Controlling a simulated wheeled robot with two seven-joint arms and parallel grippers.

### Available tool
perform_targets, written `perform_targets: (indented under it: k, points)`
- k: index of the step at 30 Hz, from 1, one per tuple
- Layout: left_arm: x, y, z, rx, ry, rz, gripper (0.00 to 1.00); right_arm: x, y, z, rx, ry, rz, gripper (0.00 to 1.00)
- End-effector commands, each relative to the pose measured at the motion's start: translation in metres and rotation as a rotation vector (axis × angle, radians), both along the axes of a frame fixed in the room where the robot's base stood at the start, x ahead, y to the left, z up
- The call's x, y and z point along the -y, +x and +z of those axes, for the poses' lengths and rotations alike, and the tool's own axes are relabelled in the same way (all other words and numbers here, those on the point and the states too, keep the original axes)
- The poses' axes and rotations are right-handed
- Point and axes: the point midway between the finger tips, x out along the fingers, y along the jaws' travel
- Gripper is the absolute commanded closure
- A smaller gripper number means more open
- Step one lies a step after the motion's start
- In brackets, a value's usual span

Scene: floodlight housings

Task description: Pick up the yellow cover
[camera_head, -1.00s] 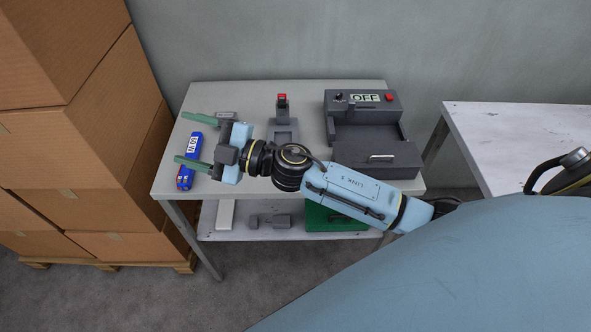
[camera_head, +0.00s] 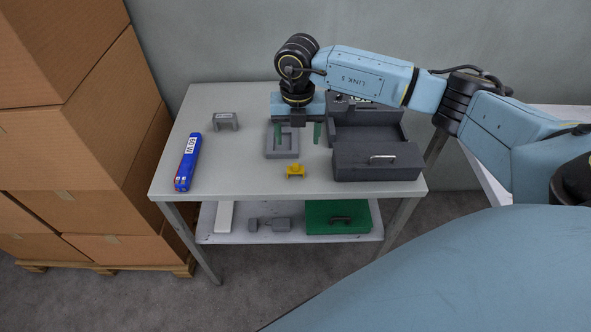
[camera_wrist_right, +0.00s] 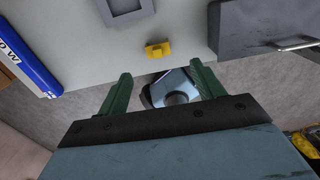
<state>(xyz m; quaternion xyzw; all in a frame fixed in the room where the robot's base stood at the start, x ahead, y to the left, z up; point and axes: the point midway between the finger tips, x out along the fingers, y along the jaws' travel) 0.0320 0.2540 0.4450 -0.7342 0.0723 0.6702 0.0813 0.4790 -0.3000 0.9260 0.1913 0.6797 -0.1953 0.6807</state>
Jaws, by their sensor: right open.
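The small yellow cover (camera_head: 295,171) sits on the table near its front edge, in front of the grey tray-like fixture. It also shows in the right wrist view (camera_wrist_right: 157,49), beyond the gap between the fingers. My right gripper (camera_head: 298,133) points down with its two green fingers apart and nothing between them. It is above and behind the cover, over the fixture, and does not touch the cover. My left gripper is not in view.
A blue "50 W" box (camera_head: 188,162) and a grey bracket (camera_head: 225,121) are on the left of the table (camera_head: 232,180). A grey housing (camera_head: 376,160) with a handle stands right of the cover. The shelf below holds a green case (camera_head: 340,225).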

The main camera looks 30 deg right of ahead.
Motion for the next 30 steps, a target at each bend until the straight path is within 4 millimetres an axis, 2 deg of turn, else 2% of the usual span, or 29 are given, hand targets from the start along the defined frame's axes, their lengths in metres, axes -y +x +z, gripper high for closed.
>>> perform_targets:
  k: [1,6,14,21,25,30]
  points:
    - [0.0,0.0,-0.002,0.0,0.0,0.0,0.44,-0.001,-0.001,-0.013,-0.005,0.001,0.001,0.33]
    - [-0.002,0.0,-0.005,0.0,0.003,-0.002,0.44,-0.001,-0.001,-0.043,-0.003,0.003,0.001,0.33]
    - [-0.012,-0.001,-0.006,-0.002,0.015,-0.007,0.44,-0.002,0.0,-0.063,-0.002,0.005,0.004,0.33]
    - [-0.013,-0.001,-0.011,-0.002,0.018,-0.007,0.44,-0.005,0.002,-0.099,-0.003,0.005,0.003,0.33]
    - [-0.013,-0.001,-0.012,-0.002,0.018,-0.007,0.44,-0.004,0.002,-0.109,-0.001,0.006,0.004,0.33]
    - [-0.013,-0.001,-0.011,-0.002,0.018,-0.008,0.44,-0.005,0.002,-0.109,0.0,0.006,0.004,0.33]
